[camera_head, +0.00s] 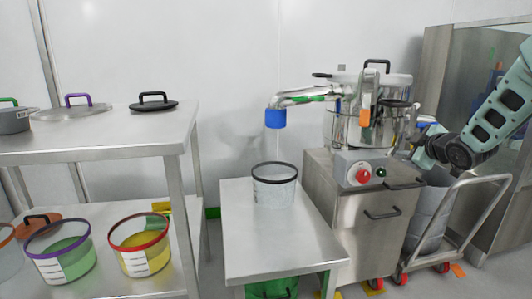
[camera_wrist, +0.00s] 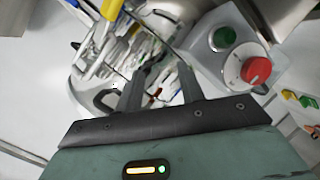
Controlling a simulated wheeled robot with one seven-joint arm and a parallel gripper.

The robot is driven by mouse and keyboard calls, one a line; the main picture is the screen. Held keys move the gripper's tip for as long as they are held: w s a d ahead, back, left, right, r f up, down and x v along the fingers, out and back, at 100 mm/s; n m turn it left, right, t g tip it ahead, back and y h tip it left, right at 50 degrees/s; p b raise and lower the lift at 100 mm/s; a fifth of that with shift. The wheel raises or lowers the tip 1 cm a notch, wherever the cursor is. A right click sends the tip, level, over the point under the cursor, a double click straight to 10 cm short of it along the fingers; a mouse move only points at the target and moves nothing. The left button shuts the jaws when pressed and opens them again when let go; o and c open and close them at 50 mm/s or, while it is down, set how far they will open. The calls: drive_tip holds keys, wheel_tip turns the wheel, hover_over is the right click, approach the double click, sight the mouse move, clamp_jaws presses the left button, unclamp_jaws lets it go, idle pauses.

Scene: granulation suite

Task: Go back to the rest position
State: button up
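My gripper (camera_wrist: 163,75) shows from behind in the wrist view, its two dark fingers apart with nothing seen between them. Beyond them is the shiny steel machine (camera_wrist: 125,55). In the head view my arm reaches in from the right, and my gripper (camera_head: 418,143) is at the right side of the steel machine (camera_head: 345,125), above the cabinet's right edge. Whether it touches the machine cannot be told.
The control box (camera_head: 362,170) with a red knob and green button is close by; it also shows in the wrist view (camera_wrist: 228,48). A cart (camera_head: 455,215) with a drum stands below my arm. A clear bucket (camera_head: 274,190) stands on the steel table (camera_head: 275,245). Lidded shelving is left.

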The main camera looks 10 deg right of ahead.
drive_tip(key=s+a+f+m+g+y, duration=0.1)
drive_tip(key=s+a+f+g, duration=0.1)
drive_tip(key=s+a, duration=0.5)
drive_tip(key=s+a+f+m+g+y, duration=0.1)
drive_tip(key=s+a+f+g, duration=0.15)
drive_tip(key=a, duration=0.85)
drive_tip(key=s+a+f+m+g, duration=0.1)
drive_tip(key=s+a+g, duration=0.1)
drive_tip(key=s+a, duration=0.5)
drive_tip(key=s+a+f+g, duration=0.2)
drive_tip(key=s+a+g, duration=0.25)
drive_tip(key=s, duration=0.95)
drive_tip(key=s+a+f+g, duration=0.25)
drive_tip(key=s+a, duration=0.35)
drive_tip(key=s, duration=0.7)
wheel_tip(320, 180, up, 35)
drive_tip(key=p, duration=3.5)
drive_tip(key=shift+w+g+h, duration=0.25)
drive_tip(key=shift+g+h, duration=0.15)
drive_tip(key=shift+g, duration=0.05)
drive_tip(key=shift+d+r, duration=0.1)
